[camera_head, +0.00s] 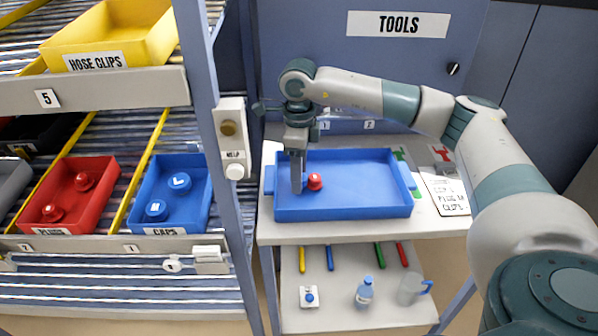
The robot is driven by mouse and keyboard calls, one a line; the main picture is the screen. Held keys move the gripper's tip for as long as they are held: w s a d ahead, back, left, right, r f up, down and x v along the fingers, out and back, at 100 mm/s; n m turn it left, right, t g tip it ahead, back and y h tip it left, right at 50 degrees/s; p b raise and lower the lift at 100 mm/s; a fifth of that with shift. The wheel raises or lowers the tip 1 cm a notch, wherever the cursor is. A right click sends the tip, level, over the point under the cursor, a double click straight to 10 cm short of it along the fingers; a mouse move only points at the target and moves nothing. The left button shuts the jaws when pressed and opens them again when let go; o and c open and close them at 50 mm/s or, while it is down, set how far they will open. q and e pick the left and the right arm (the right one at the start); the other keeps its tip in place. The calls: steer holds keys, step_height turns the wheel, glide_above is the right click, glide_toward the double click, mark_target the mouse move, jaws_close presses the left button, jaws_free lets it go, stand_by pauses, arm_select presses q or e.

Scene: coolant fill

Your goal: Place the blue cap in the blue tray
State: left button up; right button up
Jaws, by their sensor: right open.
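The blue tray (365,206) lies on the light bench top, with a red knob-like piece (315,182) inside its left part. My right gripper (297,188) points down into the tray, just left of the red piece. It is open; whether it touches the red piece, I cannot tell. Two blue caps, one farther back (180,181) and one nearer (156,210), sit in a blue bin (196,214) labelled CAPS on the rack at left. My left gripper is not in view.
A red bin (98,205) with two red pieces stands left of the caps bin. A rack post (205,130) with a HELP box (231,125) separates rack and bench. Papers (444,193) lie right of the tray. The lower shelf (345,318) holds a bottle, a jug and several colored sticks.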

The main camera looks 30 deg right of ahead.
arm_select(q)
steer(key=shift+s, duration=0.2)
arm_select(e)
steer(key=shift+r, duration=0.15)
step_height(320, 180, up, 2)
steer(key=shift+r+b, duration=0.15)
steer(key=shift+b, duration=0.15)
step_height(320, 180, up, 3)
steer(key=shift+r+b, duration=0.1)
steer(key=shift+b, duration=0.3)
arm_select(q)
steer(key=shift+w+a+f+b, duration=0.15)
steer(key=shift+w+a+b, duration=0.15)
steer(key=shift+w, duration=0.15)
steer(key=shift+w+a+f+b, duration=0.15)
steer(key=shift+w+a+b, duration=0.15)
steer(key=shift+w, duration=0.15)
arm_select(e)
step_height(320, 180, up, 6)
steer(key=shift+r, duration=0.25)
